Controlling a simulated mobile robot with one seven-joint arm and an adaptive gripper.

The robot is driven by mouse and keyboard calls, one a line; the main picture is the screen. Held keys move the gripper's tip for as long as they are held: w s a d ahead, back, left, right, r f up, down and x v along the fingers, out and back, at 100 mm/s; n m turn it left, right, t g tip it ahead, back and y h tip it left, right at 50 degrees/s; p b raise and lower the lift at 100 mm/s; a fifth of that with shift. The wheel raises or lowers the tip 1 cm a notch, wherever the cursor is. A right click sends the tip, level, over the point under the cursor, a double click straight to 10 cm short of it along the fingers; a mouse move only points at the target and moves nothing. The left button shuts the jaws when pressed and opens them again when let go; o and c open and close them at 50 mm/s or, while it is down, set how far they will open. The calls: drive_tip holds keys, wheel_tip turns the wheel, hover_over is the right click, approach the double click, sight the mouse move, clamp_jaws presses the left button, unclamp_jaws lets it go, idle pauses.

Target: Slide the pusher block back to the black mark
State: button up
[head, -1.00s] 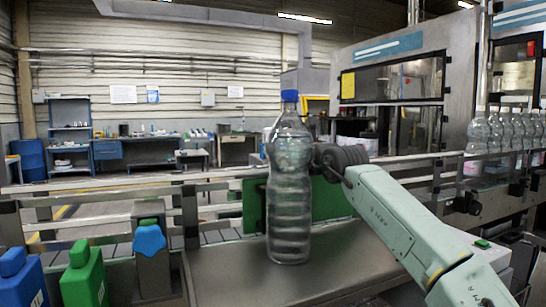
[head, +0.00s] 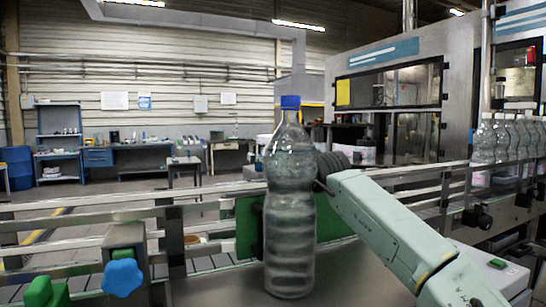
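A green block or plate (head: 248,228), perhaps the pusher block, stands behind a clear bottle (head: 290,232) with a blue cap. I cannot tell whether the bottle touches it. The bottle stands upright on a grey metal plate (head: 215,292) in the foreground. My pale green arm reaches in from the lower right, its dark ribbed end just behind the bottle's right side. My gripper's fingers are hidden, so its state and any contact do not show. I see no black mark.
Metal guide rails (head: 90,220) run behind the plate. Several clear bottles (head: 505,137) line up at right near the machine (head: 400,85).

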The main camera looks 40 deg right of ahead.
drive_tip(key=shift+c, duration=0.6)
drive_tip(key=c, duration=1.6)
drive_tip(key=shift+o, duration=0.2)
drive_tip(key=shift+d, duration=0.15)
